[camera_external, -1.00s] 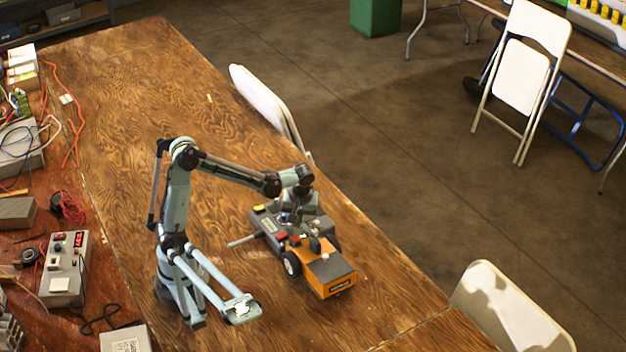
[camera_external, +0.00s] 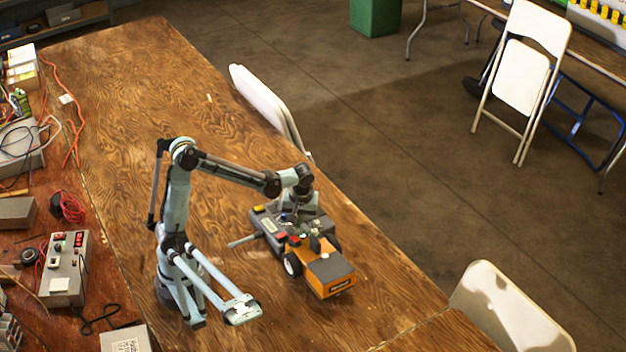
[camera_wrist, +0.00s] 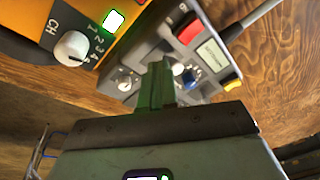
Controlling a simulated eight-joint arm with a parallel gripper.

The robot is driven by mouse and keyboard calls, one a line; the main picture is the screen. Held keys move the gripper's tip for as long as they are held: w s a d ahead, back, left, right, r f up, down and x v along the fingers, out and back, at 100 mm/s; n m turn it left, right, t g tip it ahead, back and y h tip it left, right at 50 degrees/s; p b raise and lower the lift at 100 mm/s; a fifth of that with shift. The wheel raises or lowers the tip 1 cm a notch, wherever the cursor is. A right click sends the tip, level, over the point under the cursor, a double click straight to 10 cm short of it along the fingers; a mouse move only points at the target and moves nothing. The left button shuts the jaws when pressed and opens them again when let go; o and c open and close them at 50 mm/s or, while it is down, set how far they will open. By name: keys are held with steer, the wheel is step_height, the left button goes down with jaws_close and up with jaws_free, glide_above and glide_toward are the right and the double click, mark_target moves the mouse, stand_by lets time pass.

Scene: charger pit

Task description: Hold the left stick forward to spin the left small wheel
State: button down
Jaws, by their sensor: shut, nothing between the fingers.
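A grey control box (camera_external: 262,218) with a red button, a yellow button and small knobs lies on the wooden table. An orange unit (camera_external: 331,281) with wheels sits against it. My gripper (camera_external: 296,211) points down over the grey box. In the wrist view my gripper (camera_wrist: 157,88) is shut, its green fingers reaching down onto the grey box (camera_wrist: 212,22). Nothing shows between them. A small silver stick (camera_wrist: 124,86) stands left of the fingertips and a blue knob (camera_wrist: 190,76) right of them. Whether the fingers touch a stick is hidden.
The wrist view shows a white CH dial (camera_wrist: 72,48) and a lit green square (camera_wrist: 114,20) on the orange unit. A grey rod (camera_external: 244,241) sticks out from the box. The table (camera_external: 140,110) is clear beyond my arm. Instruments and cables fill the left side.

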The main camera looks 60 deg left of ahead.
steer(key=shift+w, duration=0.1)
stand_by(0.5)
steer(key=shift+w+f, duration=0.3)
steer(key=shift+w, duration=0.35)
steer(key=shift+w+d, duration=0.25)
steer(key=shift+w, duration=0.15)
steer(key=w+d+r, duration=0.4)
steer(key=w+r, duration=0.1)
steer(key=r, duration=0.4)
steer(key=shift+w+r, duration=0.15)
steer(key=shift+r, duration=0.1)
